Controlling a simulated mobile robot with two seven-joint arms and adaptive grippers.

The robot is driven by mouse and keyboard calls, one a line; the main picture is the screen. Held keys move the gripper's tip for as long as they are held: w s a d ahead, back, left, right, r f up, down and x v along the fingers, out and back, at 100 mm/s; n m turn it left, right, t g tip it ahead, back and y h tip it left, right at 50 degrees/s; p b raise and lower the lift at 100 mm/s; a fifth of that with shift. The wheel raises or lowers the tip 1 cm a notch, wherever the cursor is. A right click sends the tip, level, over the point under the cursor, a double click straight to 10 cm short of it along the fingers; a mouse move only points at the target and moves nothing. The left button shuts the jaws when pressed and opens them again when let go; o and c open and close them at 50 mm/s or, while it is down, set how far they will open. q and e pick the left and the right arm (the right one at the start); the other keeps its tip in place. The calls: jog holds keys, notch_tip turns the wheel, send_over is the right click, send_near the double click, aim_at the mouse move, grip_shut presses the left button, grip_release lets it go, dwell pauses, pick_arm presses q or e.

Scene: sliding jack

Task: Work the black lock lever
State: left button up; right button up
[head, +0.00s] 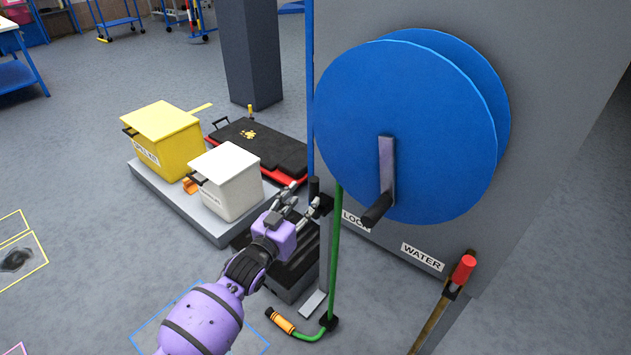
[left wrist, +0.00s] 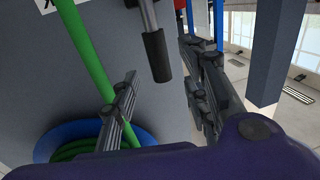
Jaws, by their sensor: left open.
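The black lock lever (head: 314,187) stands upright at the left edge of the grey panel, just left of the LOCK label (head: 355,220). In the left wrist view, a black grip on a grey rod (left wrist: 157,58) appears between and beyond my fingers; I take it to be this lever. My left gripper (head: 299,203) is open and empty, its fingertips close to the lever's left side in the head view. In the left wrist view its open fingers (left wrist: 163,100) lie either side of the grip's line, with no clear contact. My right gripper is not seen.
The blue reel (head: 400,130) with its crank handle (head: 378,207) hangs above right. A green hose (head: 334,260) runs close beside the lever. A red-gripped lever (head: 463,270) stands by the WATER label. White (head: 228,185) and yellow (head: 165,135) bins stand to the left.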

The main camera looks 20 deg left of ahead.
aim_at(311, 190)
pick_arm(q)
jog(key=w, duration=0.4)
jog(key=w+d+b, duration=0.1)
jog(key=w, duration=0.1)
jog(key=shift+w, duration=0.3)
grip_shut()
